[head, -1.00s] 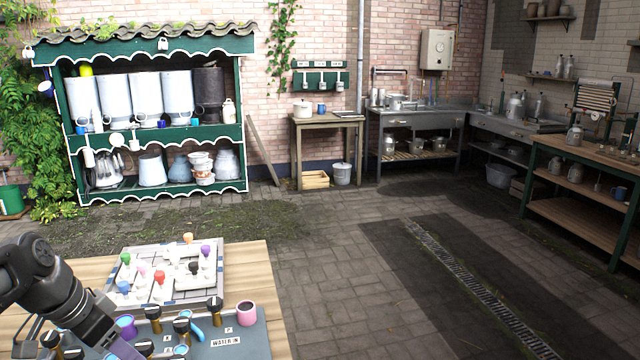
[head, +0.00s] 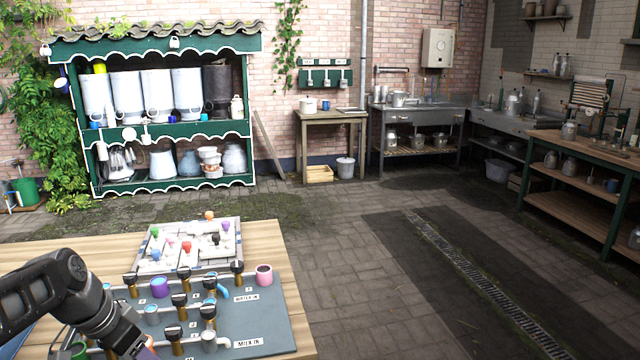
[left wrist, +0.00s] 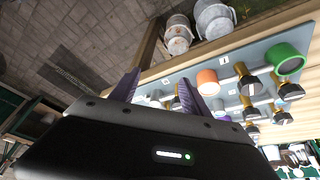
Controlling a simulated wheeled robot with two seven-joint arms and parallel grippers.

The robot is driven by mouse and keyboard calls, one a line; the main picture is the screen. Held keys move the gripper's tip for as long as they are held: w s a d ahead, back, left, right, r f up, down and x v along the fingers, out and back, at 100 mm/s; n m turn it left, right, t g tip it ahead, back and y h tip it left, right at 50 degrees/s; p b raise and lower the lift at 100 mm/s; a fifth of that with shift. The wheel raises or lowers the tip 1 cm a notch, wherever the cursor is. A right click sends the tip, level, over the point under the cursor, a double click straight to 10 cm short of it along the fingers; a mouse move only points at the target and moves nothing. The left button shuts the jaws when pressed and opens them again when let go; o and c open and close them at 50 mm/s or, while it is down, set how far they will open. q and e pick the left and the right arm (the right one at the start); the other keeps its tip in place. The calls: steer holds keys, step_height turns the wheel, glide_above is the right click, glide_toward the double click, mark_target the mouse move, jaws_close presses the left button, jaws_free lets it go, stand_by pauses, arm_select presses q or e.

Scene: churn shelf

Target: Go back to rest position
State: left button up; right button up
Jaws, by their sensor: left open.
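My left gripper (left wrist: 158,88) is open in the left wrist view, its two purple-grey fingers apart with nothing between them. An orange cup (left wrist: 208,82) on the grey panel shows just beyond one finger, and I cannot tell the exact gap. In the head view, my left arm comes in from the lower left and its gripper end is at the bottom edge, over the front left of the grey panel (head: 270,322). My right gripper is not in view.
The panel carries black-topped valves (head: 237,267), a pink cup (head: 264,274) and a purple cup (head: 160,287). A white board (head: 232,228) with coloured knobs lies behind it on the wooden table (head: 262,236). Metal cans (left wrist: 213,18) show in the wrist view. Paved floor (head: 400,290) is open on the right.

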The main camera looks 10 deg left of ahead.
arm_select(q)
steer(key=s+d+f+n+g, duration=0.1)
steer(key=d+f, duration=0.4)
steer(key=f, duration=0.4)
steer(key=d+f+n+h, duration=0.1)
steer(key=d+f, duration=0.5)
steer(key=f, duration=0.3)
steer(key=s+d+f+n+g, duration=0.1)
steer(key=d+f, duration=0.4)
steer(key=f, duration=0.4)
steer(key=s+d+f+n, duration=0.2)
steer(key=s+d+f, duration=0.4)
steer(key=s, duration=0.3)
steer(key=s+d+f+n+h, duration=0.1)
steer(key=s+d+f, duration=0.6)
steer(key=s, duration=0.2)
steer(key=shift+d+n+g, duration=0.2)
steer(key=shift+n+g, duration=0.2)
steer(key=shift+w, duration=0.1)
steer(key=shift+o, duration=0.2)
